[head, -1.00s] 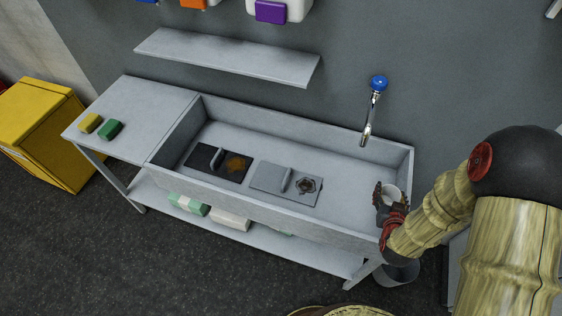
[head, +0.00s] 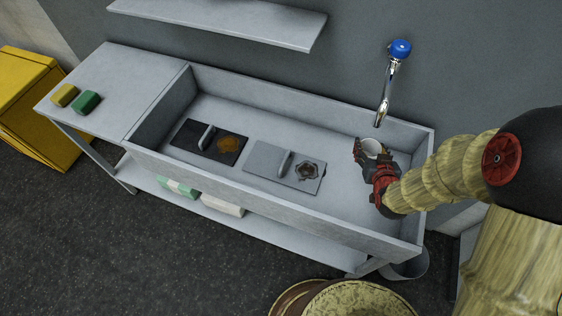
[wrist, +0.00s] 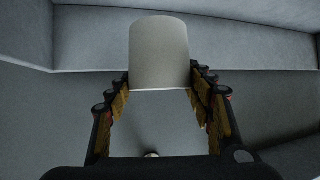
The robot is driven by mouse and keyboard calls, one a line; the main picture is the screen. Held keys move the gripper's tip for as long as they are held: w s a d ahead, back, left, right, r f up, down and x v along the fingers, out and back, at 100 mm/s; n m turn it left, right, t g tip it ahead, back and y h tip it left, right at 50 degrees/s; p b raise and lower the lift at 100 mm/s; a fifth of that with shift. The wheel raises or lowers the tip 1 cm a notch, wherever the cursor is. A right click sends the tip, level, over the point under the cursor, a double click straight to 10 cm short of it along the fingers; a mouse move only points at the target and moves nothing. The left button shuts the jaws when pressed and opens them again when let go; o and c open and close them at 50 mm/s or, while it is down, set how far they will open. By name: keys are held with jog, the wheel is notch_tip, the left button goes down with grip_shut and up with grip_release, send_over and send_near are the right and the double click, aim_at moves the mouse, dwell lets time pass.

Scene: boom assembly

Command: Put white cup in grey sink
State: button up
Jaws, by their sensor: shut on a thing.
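The white cup (head: 372,147) is held between the fingers of my gripper (head: 366,157), over the right end of the grey sink (head: 345,220). In the wrist view the cup (wrist: 159,52) stands between the two fingers (wrist: 160,98), one on each side. The sink's pale walls and floor show around and below it there. I cannot tell whether the cup touches the sink floor. Part of the cup is hidden by the fingers in the head view.
A tap with a blue top (head: 392,80) hangs behind the sink's right end. A dark board (head: 209,142) and a grey board (head: 283,167) lie in the sink. Green (head: 86,102) and yellow (head: 64,96) blocks rest on the left counter. A shelf (head: 220,20) is above.

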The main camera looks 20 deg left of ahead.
jog(key=s+a+f+n+g+y+b, duration=0.1)
jog(key=s+a+f+n+y+b, duration=0.15)
jog(key=a, duration=0.55)
jog(key=shift+w+a+f+b, duration=0.3)
jog(key=shift+w+f+b, duration=0.8)
jog(key=shift+w+f, duration=1.15)
jog(key=shift+w+a+f+b, duration=0.25)
jog(key=shift+w+f+b, duration=1.15)
jog(key=shift+w, duration=1.25)
jog(key=shift+w+a+f+b, duration=0.3)
jog(key=shift+w+f+b, duration=0.5)
jog(key=shift+w+f, duration=1.6)
jog(key=shift+f, duration=0.15)
jog(key=o, duration=1.1)
jog(key=shift+o, duration=0.2)
